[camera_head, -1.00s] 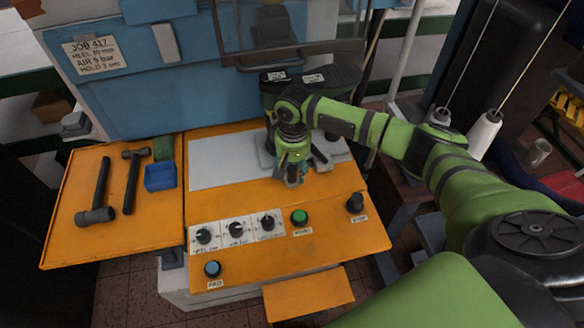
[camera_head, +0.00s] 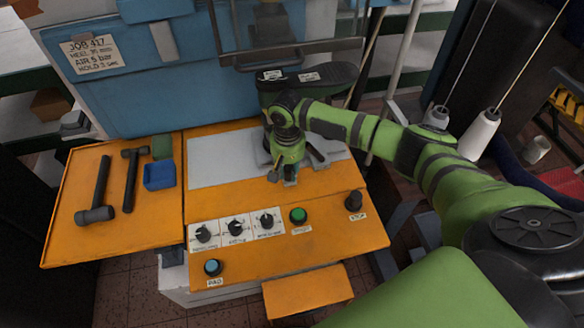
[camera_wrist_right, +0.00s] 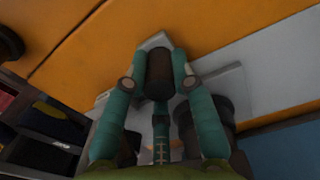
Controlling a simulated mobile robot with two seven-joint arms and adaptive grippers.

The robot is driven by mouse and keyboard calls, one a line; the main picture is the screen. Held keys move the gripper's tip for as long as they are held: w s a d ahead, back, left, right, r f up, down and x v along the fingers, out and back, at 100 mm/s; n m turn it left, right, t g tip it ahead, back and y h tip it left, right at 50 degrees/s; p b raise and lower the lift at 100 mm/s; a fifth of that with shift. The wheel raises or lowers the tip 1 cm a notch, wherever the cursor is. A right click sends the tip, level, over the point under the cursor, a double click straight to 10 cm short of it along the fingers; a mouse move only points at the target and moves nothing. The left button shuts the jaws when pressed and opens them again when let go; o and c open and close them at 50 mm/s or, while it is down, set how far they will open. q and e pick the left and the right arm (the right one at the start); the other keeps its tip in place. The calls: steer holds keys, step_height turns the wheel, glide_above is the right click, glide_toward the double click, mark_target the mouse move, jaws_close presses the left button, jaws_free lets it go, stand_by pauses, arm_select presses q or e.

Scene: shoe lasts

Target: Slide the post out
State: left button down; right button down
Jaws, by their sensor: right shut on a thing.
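My right gripper (camera_head: 284,174) is low over the back of the orange bench, in front of the blue machine. In the right wrist view its teal fingers (camera_wrist_right: 159,60) are shut on a dark brown cylinder (camera_wrist_right: 159,78), which looks like the post. A light grey plate (camera_head: 331,150) with angled edges lies just behind and right of the gripper; it also shows in the wrist view (camera_wrist_right: 229,84). Whether the post still touches the plate cannot be told. The gripper hides the post in the head view. My left gripper is not in view.
A dark shoe-shaped piece (camera_head: 330,78) sits behind the gripper at the machine. Knobs (camera_head: 236,228), a green button (camera_head: 298,215) and a black knob (camera_head: 354,200) stand along the front panel. Hammers (camera_head: 97,195) and a blue bin (camera_head: 159,176) lie left. The white sheet (camera_head: 220,165) is clear.

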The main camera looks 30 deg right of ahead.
steer(key=a, duration=0.2)
steer(key=w+a, duration=0.1)
steer(key=a, duration=0.2)
steer(key=w+a, duration=0.1)
steer(key=a, duration=0.2)
steer(key=shift+a, duration=0.25)
steer(key=a, duration=0.2)
steer(key=w+a, duration=0.1)
steer(key=a, duration=0.2)
steer(key=w+a+b, duration=0.1)
steer(key=a, duration=0.1)
steer(key=shift+a+f, duration=0.15)
steer(key=shift+a, duration=0.05)
steer(key=shift+w+a, duration=0.1)
steer(key=shift+a, duration=0.55)
steer(key=c, duration=1.2)
jaws_free()
steer(key=shift+a, duration=0.1)
steer(key=shift+o, duration=0.9)
steer(key=shift+w, duration=0.1)
